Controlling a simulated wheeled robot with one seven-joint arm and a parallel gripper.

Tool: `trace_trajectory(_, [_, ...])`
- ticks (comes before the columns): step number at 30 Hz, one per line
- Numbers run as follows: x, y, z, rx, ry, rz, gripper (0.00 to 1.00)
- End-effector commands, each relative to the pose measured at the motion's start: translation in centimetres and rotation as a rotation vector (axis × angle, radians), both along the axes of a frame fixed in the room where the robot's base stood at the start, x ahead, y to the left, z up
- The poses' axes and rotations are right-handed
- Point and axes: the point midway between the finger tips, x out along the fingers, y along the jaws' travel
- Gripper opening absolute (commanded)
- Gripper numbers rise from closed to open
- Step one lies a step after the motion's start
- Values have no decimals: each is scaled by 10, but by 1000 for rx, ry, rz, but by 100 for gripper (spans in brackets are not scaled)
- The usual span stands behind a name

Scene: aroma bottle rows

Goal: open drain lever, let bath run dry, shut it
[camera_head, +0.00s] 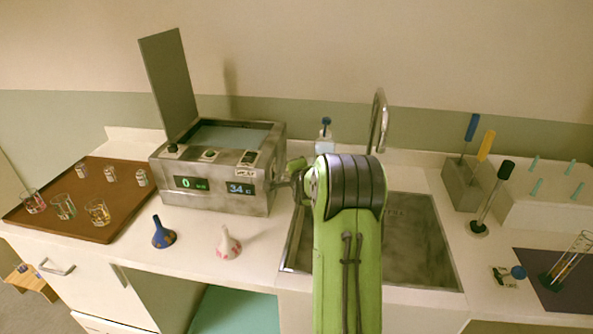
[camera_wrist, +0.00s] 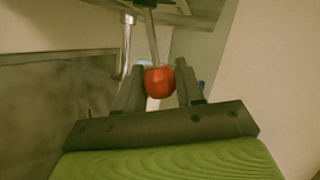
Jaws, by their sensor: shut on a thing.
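The metal water bath (camera_head: 215,190) stands left of the sink with its lid (camera_head: 168,80) raised. A grey-blue surface (camera_head: 232,136) shows inside it; I cannot tell how deep the water is. Its front displays read 0 and 34. My gripper (camera_head: 298,180) is at the bath's right side, mostly hidden by my arm. In the wrist view my gripper (camera_wrist: 159,86) is shut on the red ball knob (camera_wrist: 160,80) of the drain lever. The lever's thin metal rod (camera_wrist: 152,38) runs up from the knob. The lever is hidden in the head view.
The sink (camera_head: 410,240) with its tall tap (camera_head: 379,120) lies to the right, behind my arm. A blue funnel (camera_head: 163,233) and a pale, pink-patched funnel (camera_head: 228,243) stand before the bath. A brown tray (camera_head: 80,205) with several glasses is at left. A pump bottle (camera_head: 325,140) stands behind.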

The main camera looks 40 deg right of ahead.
Motion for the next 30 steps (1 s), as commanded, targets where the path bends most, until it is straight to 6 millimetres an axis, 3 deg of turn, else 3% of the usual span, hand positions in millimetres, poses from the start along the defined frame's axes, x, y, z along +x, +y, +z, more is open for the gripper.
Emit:
trace_trajectory(12, [4,4,11,-102,134,2,0])
trace_trajectory(27, [5,4,12,-115,151,2,0])
trace_trajectory(28, [5,4,12,-115,151,2,39])
trace_trajectory(30, [5,4,12,-116,150,2,49])
